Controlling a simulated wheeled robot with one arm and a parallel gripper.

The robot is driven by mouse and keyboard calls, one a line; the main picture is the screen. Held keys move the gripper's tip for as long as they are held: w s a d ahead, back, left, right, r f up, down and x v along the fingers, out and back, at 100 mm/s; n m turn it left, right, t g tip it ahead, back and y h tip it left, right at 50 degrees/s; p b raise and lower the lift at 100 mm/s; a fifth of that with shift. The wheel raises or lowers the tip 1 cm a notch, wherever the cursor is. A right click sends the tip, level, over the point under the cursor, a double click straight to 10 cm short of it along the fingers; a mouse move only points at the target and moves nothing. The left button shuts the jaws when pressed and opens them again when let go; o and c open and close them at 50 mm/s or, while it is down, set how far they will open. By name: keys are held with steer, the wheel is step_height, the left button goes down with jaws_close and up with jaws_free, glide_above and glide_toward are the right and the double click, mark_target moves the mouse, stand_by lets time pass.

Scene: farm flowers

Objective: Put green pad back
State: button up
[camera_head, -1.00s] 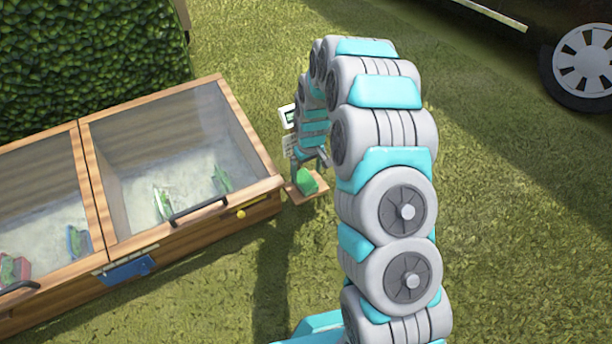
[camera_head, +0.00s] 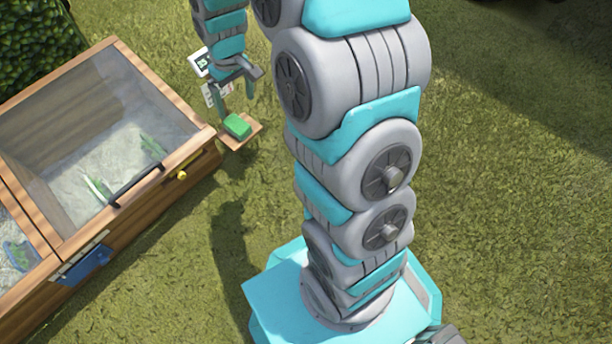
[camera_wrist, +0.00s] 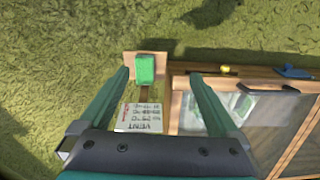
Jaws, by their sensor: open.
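The green pad (camera_head: 237,126) lies on a small wooden shelf (camera_head: 231,142) at the corner of the wooden cold frame. In the wrist view the green pad (camera_wrist: 145,68) rests on the same shelf (camera_wrist: 131,60), apart from my fingers. My gripper (camera_head: 236,92) is open and empty, just above and behind the pad in the head view. In the wrist view my gripper (camera_wrist: 160,76) has its two fingers spread wide, with the pad showing between and beyond the tips.
The glass-lidded cold frame (camera_head: 105,120) with plants stands at left, with a dark handle (camera_head: 137,187), a yellow knob (camera_head: 182,175) and a blue latch (camera_head: 88,264). A VENT card (camera_wrist: 140,117) and a small display (camera_head: 200,62) are close to my gripper. Open grass lies right.

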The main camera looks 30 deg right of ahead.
steer(key=s+r+m, duration=0.1)
steer(key=s+r, duration=0.2)
steer(key=s, duration=0.8)
steer(key=s+r+m+g, duration=0.1)
steer(key=s+r, duration=0.2)
steer(key=s, duration=0.8)
steer(key=s+r+m+g, duration=0.1)
steer(key=s+r, duration=0.3)
steer(key=s, duration=0.7)
steer(key=shift+s+d+h, duration=0.15)
steer(key=shift+d+h, duration=0.15)
steer(key=shift+r, duration=0.1)
